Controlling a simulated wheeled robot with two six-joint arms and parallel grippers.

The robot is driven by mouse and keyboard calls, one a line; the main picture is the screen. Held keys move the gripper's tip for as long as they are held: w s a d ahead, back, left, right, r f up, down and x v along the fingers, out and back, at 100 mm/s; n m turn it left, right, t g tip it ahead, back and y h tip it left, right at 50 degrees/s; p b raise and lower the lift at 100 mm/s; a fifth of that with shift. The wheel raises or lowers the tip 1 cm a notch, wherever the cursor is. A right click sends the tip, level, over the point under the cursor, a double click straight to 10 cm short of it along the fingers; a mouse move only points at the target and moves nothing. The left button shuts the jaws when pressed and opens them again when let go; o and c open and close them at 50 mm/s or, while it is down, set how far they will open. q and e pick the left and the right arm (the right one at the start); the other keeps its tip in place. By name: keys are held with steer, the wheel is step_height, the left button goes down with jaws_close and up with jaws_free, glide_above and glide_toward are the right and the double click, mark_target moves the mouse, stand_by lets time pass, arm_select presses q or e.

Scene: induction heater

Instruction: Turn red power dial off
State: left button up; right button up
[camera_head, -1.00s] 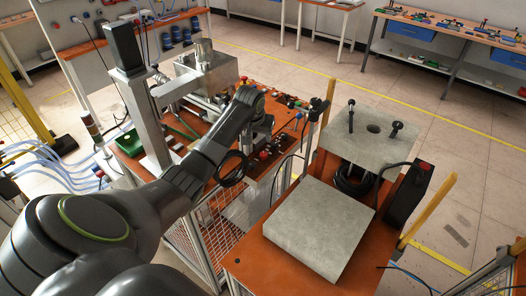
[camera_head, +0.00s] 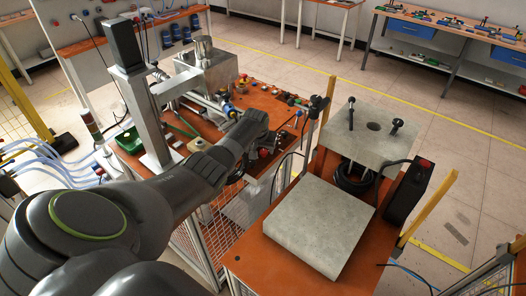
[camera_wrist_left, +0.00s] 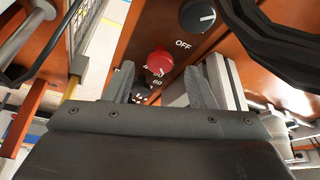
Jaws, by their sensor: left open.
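The red dial (camera_wrist_left: 159,62) sits on an orange panel in the left wrist view, with printed numbers beside it, "60" being legible. My left gripper (camera_wrist_left: 160,80) is open, its fingers on either side of the dial in the picture. I cannot tell whether they touch it. A black knob (camera_wrist_left: 197,15) with a white mark and the label "OFF" (camera_wrist_left: 183,44) is further up the panel. In the head view, my left arm reaches over the orange bench (camera_head: 290,115) and its wrist hides most of the control panel. My right gripper is not in view.
A grey slab (camera_head: 320,225) lies on an orange table right of my arm. Behind it is a grey block (camera_head: 372,135) with black pegs. A black box with a red switch (camera_head: 410,190) stands to the right. Black cable (camera_wrist_left: 270,45) runs near my gripper.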

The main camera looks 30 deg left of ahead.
arm_select(q)
steer(key=shift+b+x, duration=0.35)
steer(key=shift+x, duration=0.65)
steer(key=shift+c, duration=0.2)
steer(key=c, duration=0.9)
steer(key=shift+c, duration=0.2)
